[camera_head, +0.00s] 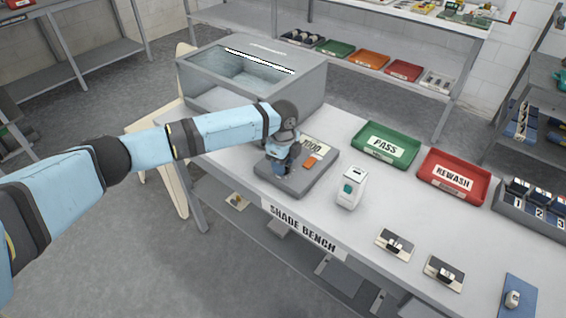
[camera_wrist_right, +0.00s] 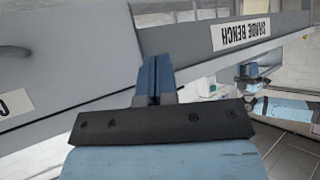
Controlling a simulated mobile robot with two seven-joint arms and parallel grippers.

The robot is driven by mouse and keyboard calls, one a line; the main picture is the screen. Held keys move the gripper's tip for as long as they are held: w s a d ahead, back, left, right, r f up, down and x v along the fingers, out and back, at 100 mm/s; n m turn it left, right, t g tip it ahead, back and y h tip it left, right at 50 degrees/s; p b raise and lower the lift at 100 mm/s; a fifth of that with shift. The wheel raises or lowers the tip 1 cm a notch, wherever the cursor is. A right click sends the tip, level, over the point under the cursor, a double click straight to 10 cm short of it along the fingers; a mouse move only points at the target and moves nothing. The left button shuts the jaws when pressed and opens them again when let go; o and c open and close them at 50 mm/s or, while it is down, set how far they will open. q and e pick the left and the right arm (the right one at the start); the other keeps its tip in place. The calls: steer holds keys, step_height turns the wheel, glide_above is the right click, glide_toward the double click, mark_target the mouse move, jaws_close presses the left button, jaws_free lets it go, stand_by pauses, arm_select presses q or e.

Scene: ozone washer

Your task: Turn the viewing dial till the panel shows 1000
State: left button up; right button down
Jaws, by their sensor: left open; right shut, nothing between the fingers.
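A grey panel unit (camera_head: 297,183) lies on the bench in the head view. Its pale display (camera_head: 314,146) is partly covered by my left wrist, and I cannot read its figures surely. An orange piece (camera_head: 312,161) shows on its top. My left gripper (camera_head: 280,168) points down over the panel's left part, its jaws open. The viewing dial is hidden there, so I cannot tell whether the fingers are around it or touching it. My right gripper (camera_wrist_right: 156,78) shows only in the right wrist view, shut and empty, below the bench's front edge in that tilted picture.
A grey box with a clear window (camera_head: 245,70) stands behind the panel. A white device (camera_head: 351,188) stands right of it. Green PASS (camera_head: 372,153) and red REWASH (camera_head: 433,178) trays lie farther right. The SHADE BENCH label (camera_head: 303,228) is on the bench front.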

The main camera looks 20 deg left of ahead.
arm_select(q)
step_height(320, 180, up, 14)
steer(key=shift+f+p, duration=0.25)
steer(key=shift+p, duration=0.15)
stand_by(0.3)
